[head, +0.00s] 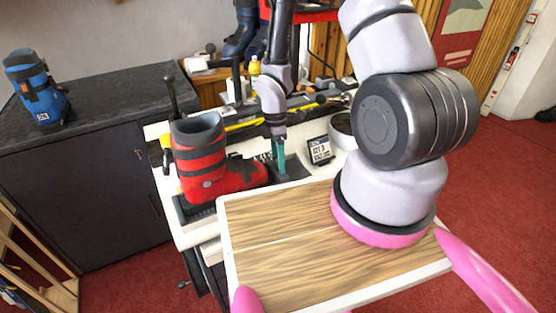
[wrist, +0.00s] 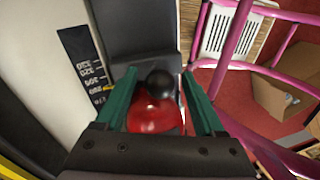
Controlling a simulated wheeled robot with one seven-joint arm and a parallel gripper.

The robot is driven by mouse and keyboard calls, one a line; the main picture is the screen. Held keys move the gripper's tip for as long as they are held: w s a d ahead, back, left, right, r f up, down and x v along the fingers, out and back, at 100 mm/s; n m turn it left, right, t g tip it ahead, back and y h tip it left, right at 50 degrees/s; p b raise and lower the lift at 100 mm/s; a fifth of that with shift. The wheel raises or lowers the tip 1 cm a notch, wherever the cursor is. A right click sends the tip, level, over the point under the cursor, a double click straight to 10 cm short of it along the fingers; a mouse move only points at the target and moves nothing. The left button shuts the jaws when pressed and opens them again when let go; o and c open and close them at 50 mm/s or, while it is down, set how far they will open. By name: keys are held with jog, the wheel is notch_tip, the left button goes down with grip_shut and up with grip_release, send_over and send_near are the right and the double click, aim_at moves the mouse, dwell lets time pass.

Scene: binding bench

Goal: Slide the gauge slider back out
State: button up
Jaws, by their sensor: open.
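The gauge's dark slide block (wrist: 140,28) shows in the wrist view beside a black scale strip (wrist: 88,62) with white numbers and a small yellow pointer (wrist: 108,88). A black ball knob (wrist: 160,83) and a red rounded piece (wrist: 155,113) lie between the green fingers of my gripper (wrist: 165,85). The fingers are open, one on each side; I cannot tell whether they touch. In the head view my gripper (head: 281,157) points down at the bench, just right of the toe of a red ski boot (head: 200,162). The knob is hidden there.
A small display (head: 320,150) and a bowl (head: 343,125) stand right of my gripper. Tools lie along the back of the white bench. A blue boot (head: 37,88) stands on the dark cabinet (head: 85,125) at left. A cardboard box (wrist: 285,85) shows on the red floor.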

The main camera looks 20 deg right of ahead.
grip_shut()
dwell(1.4)
